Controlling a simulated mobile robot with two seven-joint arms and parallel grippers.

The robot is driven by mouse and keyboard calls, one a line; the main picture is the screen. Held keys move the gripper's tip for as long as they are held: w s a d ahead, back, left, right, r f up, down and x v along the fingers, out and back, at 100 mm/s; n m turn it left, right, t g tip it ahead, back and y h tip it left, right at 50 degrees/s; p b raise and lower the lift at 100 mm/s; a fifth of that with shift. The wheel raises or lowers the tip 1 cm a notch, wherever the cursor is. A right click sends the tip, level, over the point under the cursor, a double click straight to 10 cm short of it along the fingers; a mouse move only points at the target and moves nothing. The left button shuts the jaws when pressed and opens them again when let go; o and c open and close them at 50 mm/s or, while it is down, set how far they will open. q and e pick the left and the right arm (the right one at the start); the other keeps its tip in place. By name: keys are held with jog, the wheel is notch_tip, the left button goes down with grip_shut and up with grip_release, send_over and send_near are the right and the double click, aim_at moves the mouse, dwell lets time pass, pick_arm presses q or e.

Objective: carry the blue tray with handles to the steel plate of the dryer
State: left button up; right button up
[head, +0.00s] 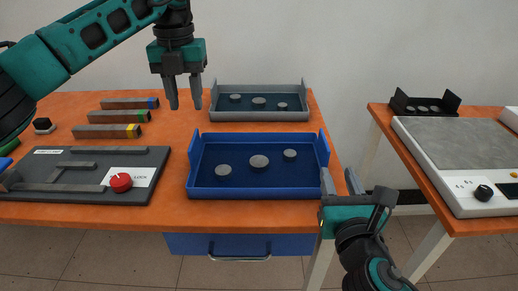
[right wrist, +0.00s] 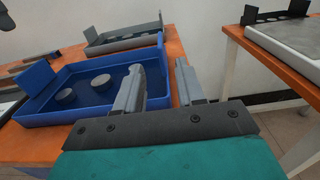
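The blue tray (head: 254,194) stands on the orange table with raised handles at its left and right ends. Three grey discs lie in it. It also shows in the right wrist view (right wrist: 50,118). My right gripper (head: 340,178) is open at the tray's right front corner, one finger close to the right handle. Contact cannot be told. In the right wrist view the left finger (right wrist: 130,88) hides part of the tray's right side. My left gripper (head: 184,97) is open and empty above the table, behind the tray's left end. The dryer's grey steel plate (head: 455,142) lies bare on the right table.
A grey tray (head: 260,116) with discs stands behind the blue one. A black rack (head: 425,106) stands behind the dryer. A dark panel with a red knob (head: 121,182) and several coloured-end bars (head: 107,131) are left. A floor gap separates the tables.

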aim_at(194, 146)
jog(key=shift+w, duration=0.1)
pick_arm(q)
jog(key=shift+s+r, duration=0.1)
jog(key=shift+r, duration=0.05)
pick_arm(e)
jog(key=shift+s, duration=0.2)
pick_arm(q)
notch_tip(194, 146, down, 13)
pick_arm(e)
jog(key=w, duration=1.3)
pick_arm(q)
jog(key=shift+c, duration=0.3)
pick_arm(e)
jog(key=shift+c, duration=0.3)
pick_arm(q)
grip_shut()
pick_arm(e)
grip_shut()
pick_arm(q)
jog(key=shift+r, duration=0.15)
pick_arm(e)
jog(key=shift+r, duration=0.15)
